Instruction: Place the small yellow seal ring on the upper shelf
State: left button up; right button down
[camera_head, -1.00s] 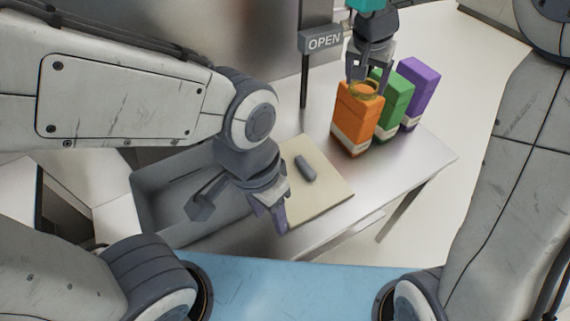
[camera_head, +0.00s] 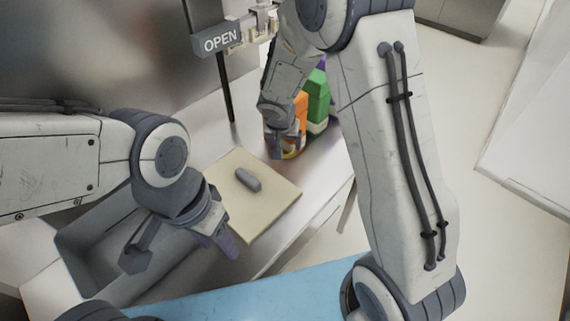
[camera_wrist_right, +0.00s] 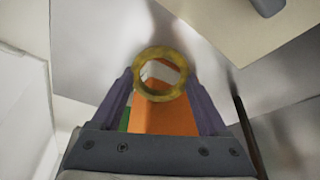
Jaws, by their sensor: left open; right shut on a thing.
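The yellow seal ring (camera_wrist_right: 160,52) is between the fingertips of my right gripper (camera_wrist_right: 160,82) in the right wrist view, its round opening facing the camera. In the head view my right gripper (camera_head: 286,148) is in front of the orange box (camera_head: 300,108), and the arm hides much of the boxes. A little yellow shows there, but I cannot make out the ring clearly. My left gripper (camera_head: 182,246) is open and empty over the grey sink, left of the cutting board. I cannot clearly identify the upper shelf.
A green box (camera_head: 317,103) stands beside the orange one; a sliver of purple shows behind. A cutting board (camera_head: 270,200) holds a small grey object (camera_head: 248,180). An OPEN sign (camera_head: 220,39) stands on a dark post left of my right arm. The grey sink (camera_head: 85,240) is at left.

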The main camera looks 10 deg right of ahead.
aim_at(286, 165)
notch_tip(286, 165, down, 8)
jog(key=b, duration=0.3)
jog(key=shift+r, duration=0.15)
grip_release()
jog(key=shift+r, duration=0.15)
